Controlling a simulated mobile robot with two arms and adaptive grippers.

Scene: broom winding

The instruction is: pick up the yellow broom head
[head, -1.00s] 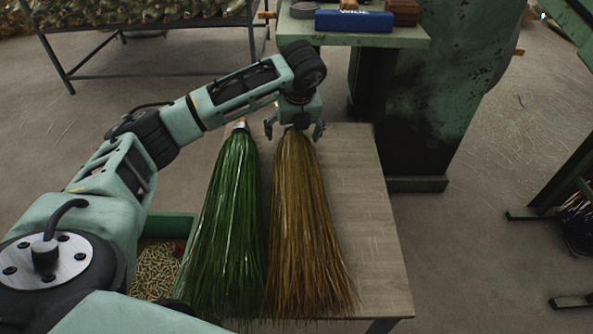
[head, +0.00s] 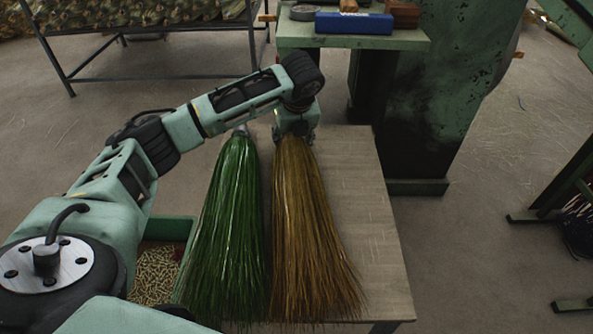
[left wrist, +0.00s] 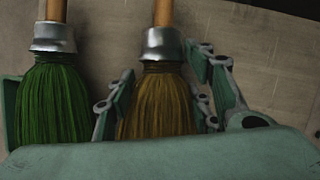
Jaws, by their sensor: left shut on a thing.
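The yellow broom head (head: 308,230) lies on the wooden table, its brown-gold bristles spreading toward the front edge. In the left wrist view, the yellow broom head (left wrist: 158,105) shows its metal collar and a wooden stub above the bristles. My left gripper (head: 296,137) is at its narrow top end. In the left wrist view, the left gripper's fingers (left wrist: 160,112) are shut on the bristles just below the collar, one on each side. In the head view the gripper hides the collar. My right gripper is not in view.
A green broom head (head: 228,230) lies close on the left; it also shows in the left wrist view (left wrist: 48,105). The table (head: 375,240) is bare to the right. A green bin (head: 172,229) of pellets stands at left. A green machine shelf (head: 345,41) is behind.

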